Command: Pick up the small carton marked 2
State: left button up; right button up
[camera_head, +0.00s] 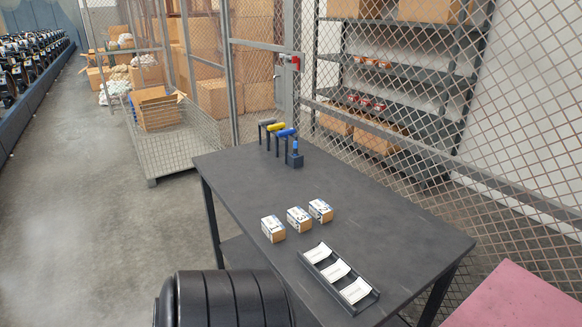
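Three small white-and-brown cartons stand in a slanting row on the dark table (260,188). The carton marked 2 (321,210) is at the right and farthest back. The carton marked 3 (299,219) is in the middle, close beside it. The carton marked 1 (273,229) is at the left and nearest to the front. All three rest on the tabletop. Neither of my grippers shows in the head view.
A dark tray (311,262) with three white pieces lies in front of the cartons. A rack with yellow- and blue-handled tools (283,133) stands at the table's back. Wire mesh fencing (530,190) runs behind the table. A pink surface (512,300) is at lower right.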

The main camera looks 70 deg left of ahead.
aim_at(321, 211)
jog(key=u, duration=2.2)
